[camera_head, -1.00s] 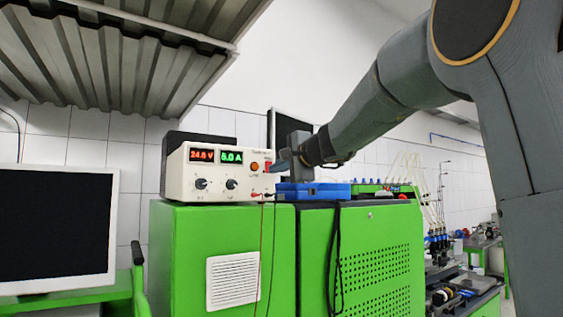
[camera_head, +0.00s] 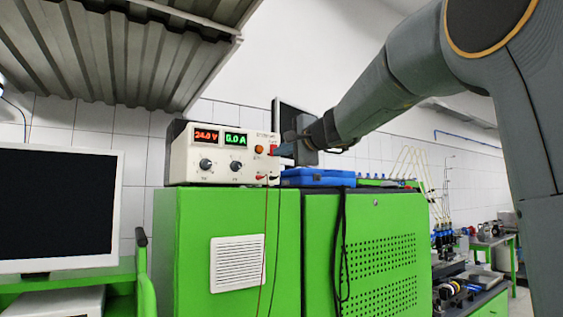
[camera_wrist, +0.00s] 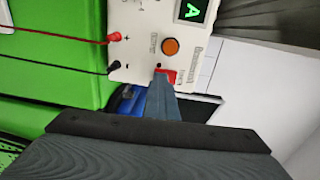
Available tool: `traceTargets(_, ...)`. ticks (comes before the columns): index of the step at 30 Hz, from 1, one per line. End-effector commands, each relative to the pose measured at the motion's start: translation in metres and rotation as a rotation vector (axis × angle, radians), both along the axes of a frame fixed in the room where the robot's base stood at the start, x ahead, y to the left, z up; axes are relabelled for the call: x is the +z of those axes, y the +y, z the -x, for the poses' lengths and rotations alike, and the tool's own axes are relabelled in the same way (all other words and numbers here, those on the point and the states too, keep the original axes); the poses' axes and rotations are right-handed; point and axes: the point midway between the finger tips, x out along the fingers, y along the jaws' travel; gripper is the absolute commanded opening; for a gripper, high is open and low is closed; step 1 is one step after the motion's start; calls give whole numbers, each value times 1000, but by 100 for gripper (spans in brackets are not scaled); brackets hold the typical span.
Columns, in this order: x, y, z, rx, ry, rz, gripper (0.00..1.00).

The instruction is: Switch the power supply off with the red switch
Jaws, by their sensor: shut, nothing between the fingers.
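The power supply (camera_head: 222,175) is a cream box on the green cabinet, with its displays lit at 24.0 V and a green current reading in amps. Its red switch (camera_head: 274,148) is at the right end of the front panel. In the wrist view the red switch (camera_wrist: 172,76) shows beside the orange round knob, partly hidden by my fingertips. My gripper (camera_head: 284,150) is shut and empty, with its tips at the red switch. In the wrist view my gripper (camera_wrist: 162,82) overlaps the switch's lower part; I cannot tell whether it touches.
A blue case (camera_head: 318,178) lies on the green cabinet (camera_head: 235,210) just below my gripper. Red and black leads (camera_head: 265,215) hang from the supply's terminals. A dark monitor (camera_head: 55,205) stands at the left. A corrugated canopy (camera_head: 110,55) is overhead.

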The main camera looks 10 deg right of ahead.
Motion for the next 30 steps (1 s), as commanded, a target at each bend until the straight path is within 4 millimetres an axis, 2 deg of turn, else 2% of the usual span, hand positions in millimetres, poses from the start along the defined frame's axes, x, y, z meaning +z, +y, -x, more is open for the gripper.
traceTargets(11, -6, 1, -6, -1, -56, -20, 0)
traceTargets(30, -2, 2, -5, -1, -121, -43, 0)
